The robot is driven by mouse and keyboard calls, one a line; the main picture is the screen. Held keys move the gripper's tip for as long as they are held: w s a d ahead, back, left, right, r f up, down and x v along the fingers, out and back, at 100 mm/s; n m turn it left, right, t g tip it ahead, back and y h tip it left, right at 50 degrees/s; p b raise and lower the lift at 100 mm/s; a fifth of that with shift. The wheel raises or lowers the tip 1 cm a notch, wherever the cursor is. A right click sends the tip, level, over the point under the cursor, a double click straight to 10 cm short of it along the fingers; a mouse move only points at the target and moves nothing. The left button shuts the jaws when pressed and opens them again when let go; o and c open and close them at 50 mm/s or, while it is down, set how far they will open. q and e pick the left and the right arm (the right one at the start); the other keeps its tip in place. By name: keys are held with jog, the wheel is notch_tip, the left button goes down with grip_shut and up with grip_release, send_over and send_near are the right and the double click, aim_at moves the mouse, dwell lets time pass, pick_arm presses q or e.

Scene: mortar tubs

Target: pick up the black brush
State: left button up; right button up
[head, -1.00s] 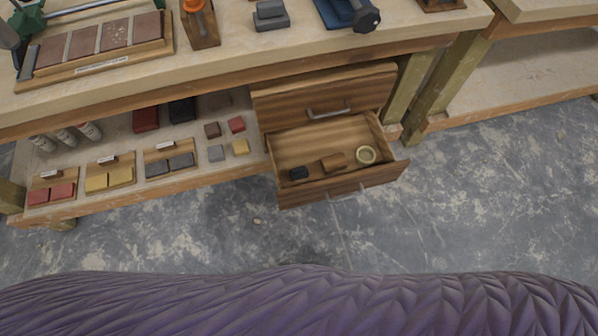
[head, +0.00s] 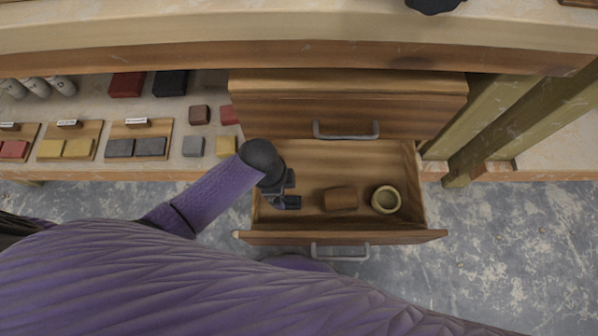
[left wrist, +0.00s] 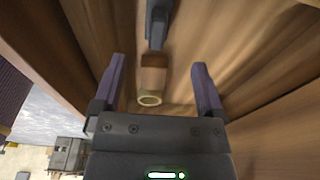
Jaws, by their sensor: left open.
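A small dark object (head: 293,202), which looks like the black brush, lies at the left of the open drawer (head: 340,238). My left gripper (head: 283,186) is over the drawer's left part and partly hides it. In the left wrist view a dark elongated thing (left wrist: 157,22), apparently the brush, shows at the top, beyond the fingertips. I cannot tell the gripper's exact height above the brush. My right gripper is not in view.
A brown block (head: 340,198) and a pale round ring-like cup (head: 386,199) lie right of the brush in the drawer. A closed drawer (head: 345,105) sits above, under the bench top (head: 300,30). The shelf at left holds sample boards and loose blocks (head: 193,146).

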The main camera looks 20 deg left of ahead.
aim_at(287, 199)
pick_arm(q)
jog(key=f+b, duration=0.2)
jog(key=f, duration=0.1)
jog(key=d+f+b, duration=0.1)
jog(key=f+b, duration=0.5)
jog(key=shift+d, duration=0.3)
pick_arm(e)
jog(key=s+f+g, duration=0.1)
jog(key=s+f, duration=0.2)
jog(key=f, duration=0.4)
pick_arm(q)
jog(key=shift+d+f, duration=0.1)
jog(key=shift+f, duration=0.3)
jog(key=shift+w+b, duration=0.1)
jog(key=shift+b, duration=0.2)
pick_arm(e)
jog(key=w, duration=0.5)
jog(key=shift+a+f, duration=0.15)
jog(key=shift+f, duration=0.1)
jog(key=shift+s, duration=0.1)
pick_arm(q)
grip_shut()
